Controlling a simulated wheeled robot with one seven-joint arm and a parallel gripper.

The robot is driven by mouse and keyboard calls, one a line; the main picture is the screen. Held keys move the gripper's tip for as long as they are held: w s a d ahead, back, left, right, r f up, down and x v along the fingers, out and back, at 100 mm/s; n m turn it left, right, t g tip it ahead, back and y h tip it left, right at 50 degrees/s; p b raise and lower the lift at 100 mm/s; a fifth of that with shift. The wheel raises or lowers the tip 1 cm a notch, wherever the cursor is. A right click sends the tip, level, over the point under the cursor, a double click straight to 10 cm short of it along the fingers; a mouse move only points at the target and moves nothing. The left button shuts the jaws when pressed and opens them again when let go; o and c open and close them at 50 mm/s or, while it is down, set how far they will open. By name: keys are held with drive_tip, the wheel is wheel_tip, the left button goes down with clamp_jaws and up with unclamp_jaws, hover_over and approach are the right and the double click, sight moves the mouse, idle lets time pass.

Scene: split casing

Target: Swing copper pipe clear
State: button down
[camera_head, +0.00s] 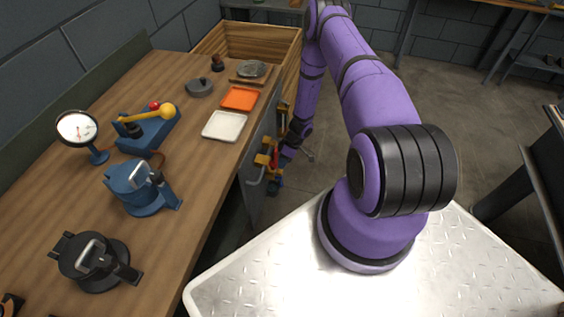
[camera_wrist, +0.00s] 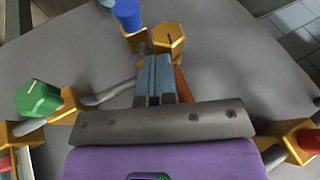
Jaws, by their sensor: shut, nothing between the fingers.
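In the wrist view my gripper (camera_wrist: 155,62) is shut and empty, its two blue-grey fingers side by side. A copper-coloured pipe (camera_wrist: 182,86) shows just right of the fingers, and most of it is hidden behind them and the gripper body. Whether the fingers touch it I cannot tell. A brass hexagonal fitting (camera_wrist: 168,38) sits just beyond the fingertips, with a blue-capped fitting (camera_wrist: 128,15) beside it. In the head view my arm reaches down beside the bench to a cluster of brass fittings (camera_head: 268,160); the fingers cannot be made out there.
A green-capped fitting (camera_wrist: 38,98) with a grey pipe (camera_wrist: 108,92) is at left; another brass fitting (camera_wrist: 300,142) is at right. In the head view the wooden bench (camera_head: 190,175) carries a gauge (camera_head: 77,128), a blue pot-like device (camera_head: 135,190) and trays. Open floor lies beyond the arm.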

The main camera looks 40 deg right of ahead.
sight(279, 171)
drive_tip(key=shift+s+a, duration=0.1)
drive_tip(key=shift+s+a+g+y, duration=0.5)
drive_tip(key=shift+s+a+y, duration=0.1)
drive_tip(key=shift+a+y, duration=0.2)
drive_tip(key=shift+s+a+r+m+g+y, duration=0.25)
drive_tip(key=shift+s+a+m+g+y, duration=0.25)
drive_tip(key=shift+s+a+g+y, duration=0.35)
drive_tip(key=shift+s+a+r+m+g+y, duration=0.15)
drive_tip(key=shift+s+a+r+g+y, duration=0.25)
drive_tip(key=shift+a+y, duration=0.35)
drive_tip(key=shift+s+a+r+m+g+y, duration=0.2)
drive_tip(key=shift+s+a+r+y, duration=0.3)
drive_tip(key=shift+y, duration=0.4)
drive_tip(key=shift+w, duration=0.1)
